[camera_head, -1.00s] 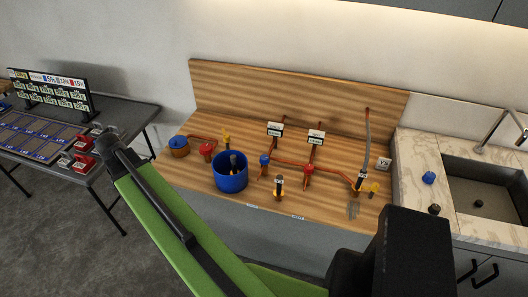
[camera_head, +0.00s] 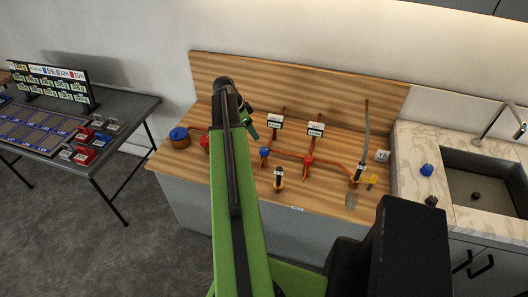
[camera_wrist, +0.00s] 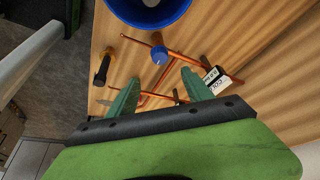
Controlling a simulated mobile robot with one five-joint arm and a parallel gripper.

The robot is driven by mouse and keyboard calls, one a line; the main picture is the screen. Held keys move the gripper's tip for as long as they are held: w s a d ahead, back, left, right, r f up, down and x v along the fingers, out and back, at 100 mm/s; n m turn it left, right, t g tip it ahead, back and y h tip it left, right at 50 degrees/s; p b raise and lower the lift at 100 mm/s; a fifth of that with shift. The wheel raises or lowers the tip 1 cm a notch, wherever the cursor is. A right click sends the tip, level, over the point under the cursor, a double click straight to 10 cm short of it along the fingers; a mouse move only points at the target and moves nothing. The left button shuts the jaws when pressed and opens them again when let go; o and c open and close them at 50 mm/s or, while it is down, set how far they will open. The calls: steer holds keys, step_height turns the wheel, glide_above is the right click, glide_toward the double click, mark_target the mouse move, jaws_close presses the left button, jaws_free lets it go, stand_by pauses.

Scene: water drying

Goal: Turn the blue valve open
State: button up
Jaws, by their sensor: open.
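The blue valve (camera_head: 265,152) sits on a copper pipe on the wooden counter, just right of my arm in the head view. In the wrist view the blue valve (camera_wrist: 159,50) shows above and between my fingertips, near the blue bucket. My gripper (camera_wrist: 160,79) is open, with nothing between its teal fingers. In the head view my gripper (camera_head: 249,119) is over the counter, up and left of the valve, and my wrist hides part of it. The gripper appears apart from the valve.
Copper pipes with a red valve (camera_head: 308,160) and white label signs (camera_head: 315,129) stand right of the blue valve. A black-and-orange fitting (camera_head: 278,177) stands in front. A sink (camera_head: 485,195) is at right.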

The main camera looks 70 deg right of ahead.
mark_target(264, 149)
steer(key=b+x, duration=1.1)
steer(key=x, duration=0.3)
steer(key=shift+f+b, duration=0.15)
steer(key=shift+b, duration=0.2)
jaws_close()
